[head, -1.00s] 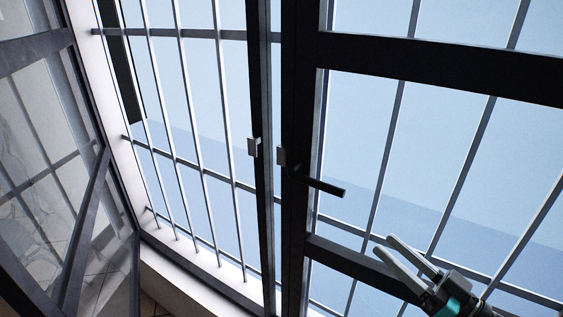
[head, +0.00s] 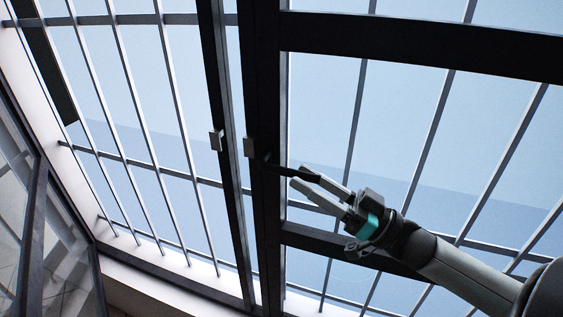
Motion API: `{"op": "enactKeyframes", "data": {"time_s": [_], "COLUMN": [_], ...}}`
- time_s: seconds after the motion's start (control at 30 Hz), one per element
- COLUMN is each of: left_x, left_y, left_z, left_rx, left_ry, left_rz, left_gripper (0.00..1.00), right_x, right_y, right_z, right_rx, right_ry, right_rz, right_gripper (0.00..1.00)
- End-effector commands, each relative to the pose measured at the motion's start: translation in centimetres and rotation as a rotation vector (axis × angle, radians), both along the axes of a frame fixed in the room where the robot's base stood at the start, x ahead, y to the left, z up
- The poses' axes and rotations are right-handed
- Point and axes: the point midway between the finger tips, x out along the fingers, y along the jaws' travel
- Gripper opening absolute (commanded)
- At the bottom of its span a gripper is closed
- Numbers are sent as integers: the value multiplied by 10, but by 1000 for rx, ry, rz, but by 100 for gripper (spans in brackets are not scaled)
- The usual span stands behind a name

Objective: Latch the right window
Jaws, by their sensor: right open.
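The right window (head: 265,225) has a dark frame with bars behind its glass. Its upright stands close beside a second dark upright. A dark lever handle (head: 277,168) juts from a small grey block on the right window's upright, pointing right and slightly down. My right gripper (head: 298,176) comes in from the lower right. My left gripper is not in view.
A small grey block (head: 216,140) sits on the neighbouring upright (head: 230,195). An opened glazed casement (head: 32,235) stands at the far left. A pale sill (head: 160,285) runs along the bottom. White bars cross the opening behind.

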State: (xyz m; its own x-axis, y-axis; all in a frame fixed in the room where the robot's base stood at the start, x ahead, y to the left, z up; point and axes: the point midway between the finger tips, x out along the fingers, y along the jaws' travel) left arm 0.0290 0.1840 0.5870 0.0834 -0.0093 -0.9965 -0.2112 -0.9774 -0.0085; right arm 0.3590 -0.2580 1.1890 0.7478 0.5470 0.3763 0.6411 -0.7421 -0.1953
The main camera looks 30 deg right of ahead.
Motion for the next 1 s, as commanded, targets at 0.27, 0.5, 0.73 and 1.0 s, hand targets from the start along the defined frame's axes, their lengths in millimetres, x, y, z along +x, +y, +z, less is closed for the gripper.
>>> {"op": "enactKeyframes", "data": {"time_s": [0.27,0.5,0.73,1.0], "left_x": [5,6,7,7], "left_y": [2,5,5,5], "left_z": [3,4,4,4], "left_rx": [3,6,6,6], "left_ry": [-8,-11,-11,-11], "left_rz": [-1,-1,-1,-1], "left_gripper": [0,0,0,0], "right_x": [29,40,42,42], "right_y": [21,30,31,31], "right_z": [15,21,21,21], "right_rx": [0,-1,-1,-1], "right_ry": [-2,-1,1,1], "right_rz": [0,1,-1,0], "right_gripper": [50,50,50,33]}}
